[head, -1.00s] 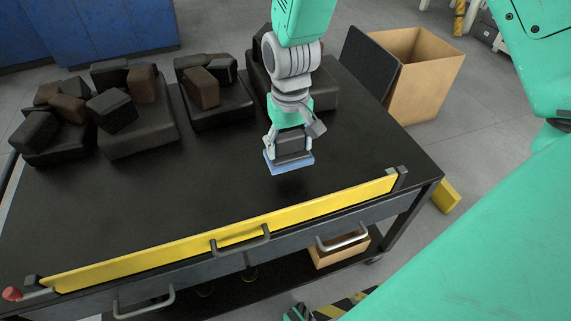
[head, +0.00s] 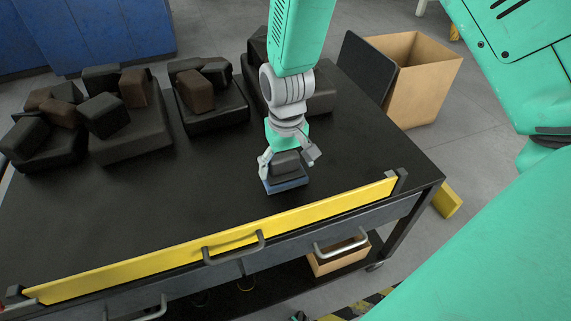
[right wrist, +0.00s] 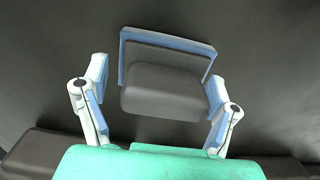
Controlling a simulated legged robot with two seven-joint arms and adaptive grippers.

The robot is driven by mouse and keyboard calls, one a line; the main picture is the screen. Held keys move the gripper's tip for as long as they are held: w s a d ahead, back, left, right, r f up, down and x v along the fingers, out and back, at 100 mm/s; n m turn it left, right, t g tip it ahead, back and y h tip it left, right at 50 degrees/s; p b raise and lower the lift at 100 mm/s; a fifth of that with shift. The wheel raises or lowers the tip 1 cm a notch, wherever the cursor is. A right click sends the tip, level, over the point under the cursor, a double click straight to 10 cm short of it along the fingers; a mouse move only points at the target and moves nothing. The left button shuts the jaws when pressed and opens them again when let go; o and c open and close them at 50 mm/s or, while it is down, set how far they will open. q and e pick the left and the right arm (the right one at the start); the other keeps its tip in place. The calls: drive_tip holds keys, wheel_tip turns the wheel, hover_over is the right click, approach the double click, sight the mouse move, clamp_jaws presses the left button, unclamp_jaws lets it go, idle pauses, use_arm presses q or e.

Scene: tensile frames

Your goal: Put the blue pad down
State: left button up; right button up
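The blue pad (head: 285,184) is a flat blue plate with a dark grey block on top. In the head view it appears to lie flat on the black table, behind the yellow rail. In the right wrist view the blue pad (right wrist: 168,42) shows as a blue edge behind the grey block. My right gripper (head: 287,160) is directly above it, pointing down. In the right wrist view its fingers (right wrist: 157,88) are spread, one on each side of the block, with a visible gap at the left finger and a narrow one at the right. My left gripper is not in view.
Several dark and brown blocks lie on black trays (head: 140,149) along the table's back. A yellow rail (head: 225,243) runs along the front edge. The black tabletop (head: 190,195) is bare left of my right gripper. A cardboard box (head: 430,80) stands beyond the table's right side.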

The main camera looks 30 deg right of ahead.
drive_tip(key=shift+a+r, duration=0.1)
drive_tip(key=shift+r, duration=0.2)
wheel_tip(320, 180, up, 12)
drive_tip(key=p, duration=0.5)
drive_tip(key=shift+a+f, duration=0.1)
drive_tip(key=shift+f, duration=0.05)
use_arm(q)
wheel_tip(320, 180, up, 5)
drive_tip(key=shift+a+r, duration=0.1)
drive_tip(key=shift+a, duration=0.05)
